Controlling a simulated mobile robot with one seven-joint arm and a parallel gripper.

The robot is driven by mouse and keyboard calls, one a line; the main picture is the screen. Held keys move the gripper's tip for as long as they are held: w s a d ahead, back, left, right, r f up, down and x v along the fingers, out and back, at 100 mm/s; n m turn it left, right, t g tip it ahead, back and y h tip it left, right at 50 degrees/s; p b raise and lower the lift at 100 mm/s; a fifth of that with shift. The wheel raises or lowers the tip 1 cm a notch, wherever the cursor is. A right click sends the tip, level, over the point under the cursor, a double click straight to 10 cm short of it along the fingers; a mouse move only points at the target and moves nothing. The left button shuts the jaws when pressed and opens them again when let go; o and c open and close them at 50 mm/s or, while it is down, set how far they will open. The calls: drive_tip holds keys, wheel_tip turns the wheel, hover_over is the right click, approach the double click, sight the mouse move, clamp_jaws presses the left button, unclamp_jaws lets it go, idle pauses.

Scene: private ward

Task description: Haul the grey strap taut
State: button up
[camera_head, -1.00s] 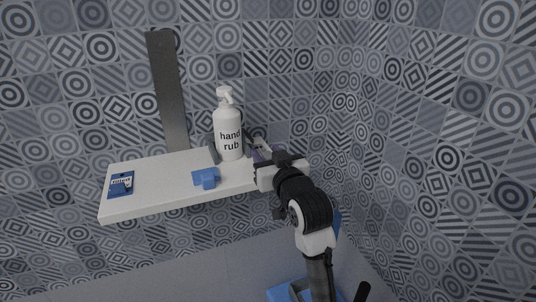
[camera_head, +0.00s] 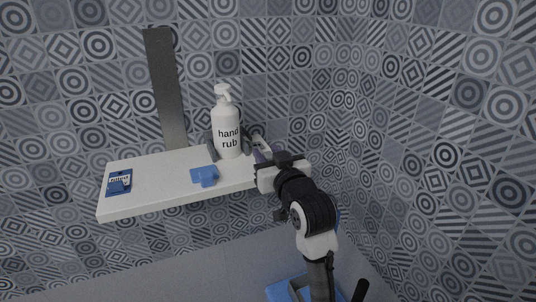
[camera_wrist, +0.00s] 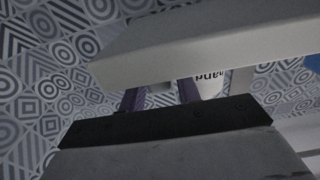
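A tall dark grey strip (camera_head: 165,90) stands against the wall behind the shelf. A smaller grey piece (camera_head: 212,147) shows beside the hand rub bottle (camera_head: 228,130); I cannot tell which of these, if either, is the grey strap. My gripper (camera_head: 267,153) is at the shelf's right end, right of the bottle, near a pale strip (camera_head: 260,144). In the wrist view my two purple fingers (camera_wrist: 160,97) stand apart with a pale piece showing between them. The shelf edge hides their tips, so I cannot tell whether they grip anything.
The white shelf (camera_head: 150,194) carries a blue block (camera_head: 204,176) at its front and a blue labelled item (camera_head: 118,184) at its left end. Patterned tiled walls (camera_head: 430,130) meet in a corner to the right. A blue object (camera_head: 282,291) shows at the bottom.

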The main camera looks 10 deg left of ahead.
drive_tip(key=shift+o, duration=0.8)
drive_tip(key=b+v, duration=1.2)
drive_tip(key=v, duration=0.1)
drive_tip(key=shift+s+d, duration=0.25)
drive_tip(key=shift+s, duration=0.05)
